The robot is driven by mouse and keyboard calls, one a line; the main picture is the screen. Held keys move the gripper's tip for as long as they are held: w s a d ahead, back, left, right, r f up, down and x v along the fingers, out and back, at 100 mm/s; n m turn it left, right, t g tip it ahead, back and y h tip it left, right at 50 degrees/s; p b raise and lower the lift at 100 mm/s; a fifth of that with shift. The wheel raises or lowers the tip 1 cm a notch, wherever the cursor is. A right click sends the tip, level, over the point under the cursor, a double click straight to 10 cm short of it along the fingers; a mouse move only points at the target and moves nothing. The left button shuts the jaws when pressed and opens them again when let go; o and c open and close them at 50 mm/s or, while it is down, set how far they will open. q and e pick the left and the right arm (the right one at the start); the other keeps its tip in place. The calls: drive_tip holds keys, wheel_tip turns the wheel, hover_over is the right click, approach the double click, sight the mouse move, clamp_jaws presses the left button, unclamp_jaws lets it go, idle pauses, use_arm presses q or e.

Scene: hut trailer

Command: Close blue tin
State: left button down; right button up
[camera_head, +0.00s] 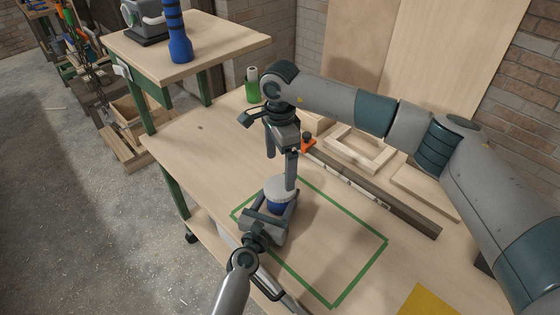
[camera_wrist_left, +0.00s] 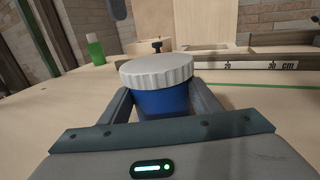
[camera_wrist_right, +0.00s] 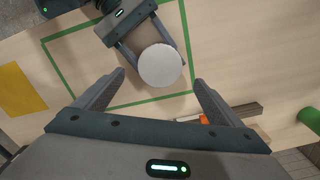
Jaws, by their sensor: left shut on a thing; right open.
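The blue tin (camera_head: 277,208) stands upright on the workbench inside a green outline (camera_head: 362,262). A white ridged lid (camera_head: 279,188) sits on top of it; whether it is fully tightened I cannot tell. In the left wrist view the blue body (camera_wrist_left: 160,104) is between my left fingers, below the lid (camera_wrist_left: 157,69). My left gripper (camera_head: 268,214) is shut on the tin body from the near side. My right gripper (camera_head: 281,166) is open and points down above the tin. In the right wrist view the round lid top (camera_wrist_right: 160,66) shows between its spread fingers, which are apart from it.
A long ruler or rail (camera_head: 375,190), wooden frames (camera_head: 358,150) and an orange clamp (camera_head: 307,143) lie behind the tin. A green bottle (camera_head: 252,88) stands at the back. A yellow sheet (camera_head: 428,302) lies at front right. The outline's right part is clear.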

sight(280, 186)
drive_tip(key=shift+f, duration=3.65)
drive_tip(key=shift+c, duration=0.4)
drive_tip(key=c, duration=1.1)
drive_tip(key=m, duration=0.4)
drive_tip(key=shift+m, duration=0.3)
drive_tip(key=m, duration=0.3)
drive_tip(key=shift+m, duration=0.4)
drive_tip(key=o, duration=1.2)
drive_tip(key=shift+c, duration=0.2)
drive_tip(key=shift+r, duration=0.15)
drive_tip(key=shift+r, duration=2.15)
